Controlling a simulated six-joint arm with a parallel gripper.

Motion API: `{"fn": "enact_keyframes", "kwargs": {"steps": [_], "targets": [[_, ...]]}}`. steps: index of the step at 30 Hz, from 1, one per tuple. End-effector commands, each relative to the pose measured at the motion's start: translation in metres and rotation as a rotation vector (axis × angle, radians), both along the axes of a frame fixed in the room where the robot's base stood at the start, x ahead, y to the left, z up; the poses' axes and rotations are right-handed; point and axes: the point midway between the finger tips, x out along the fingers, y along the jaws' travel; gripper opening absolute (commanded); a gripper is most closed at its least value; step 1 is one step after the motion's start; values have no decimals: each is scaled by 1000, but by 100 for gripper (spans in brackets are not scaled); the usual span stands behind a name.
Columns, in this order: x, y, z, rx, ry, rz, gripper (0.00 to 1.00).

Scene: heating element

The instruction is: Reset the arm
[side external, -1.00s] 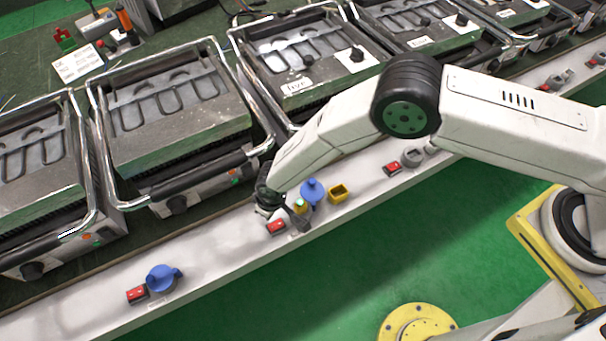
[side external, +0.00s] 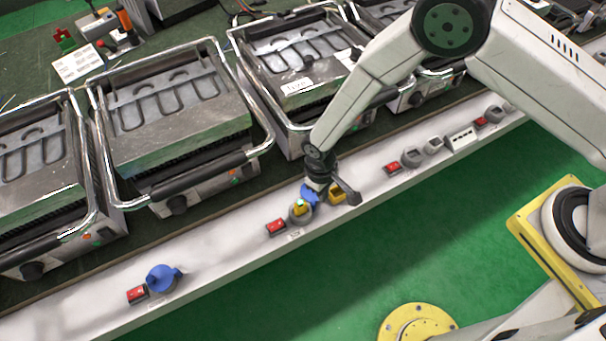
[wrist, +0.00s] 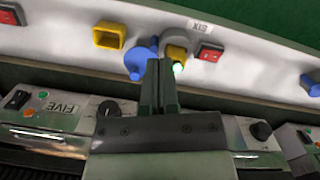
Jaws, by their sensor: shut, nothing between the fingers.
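My gripper (side external: 320,186) hangs at the end of my arm above the white ledge, over the blue plug and yellow socket area. In the wrist view my gripper (wrist: 159,66) has its two dark fingers together with nothing between them. A blue plug part (side external: 308,194) is partly hidden behind my gripper; it also shows in the wrist view (wrist: 138,60). A grey socket with a yellow insert (side external: 300,209) and a small green light sits just left of it. I cannot tell whether my fingers touch the blue part.
A yellow open socket (wrist: 108,36) lies beside the blue part. A red switch (side external: 276,227) and another blue plug (side external: 162,278) are along the white ledge (side external: 215,248). Several grills, including one near grill (side external: 175,120), line the back.

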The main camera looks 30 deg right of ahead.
Motion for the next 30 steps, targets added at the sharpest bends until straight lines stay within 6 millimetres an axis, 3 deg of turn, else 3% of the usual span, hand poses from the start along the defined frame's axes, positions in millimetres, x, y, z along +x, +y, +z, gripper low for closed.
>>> {"fn": "enact_keyframes", "kwargs": {"steps": [3, 15, 23, 30], "targets": [[8, -19, 31, 11, -16, -34, 0], [18, -83, 121, 47, -103, -125, 0], [8, -126, 171, 62, -165, -182, 0], [-12, -165, 209, 69, -223, -235, 0]]}}
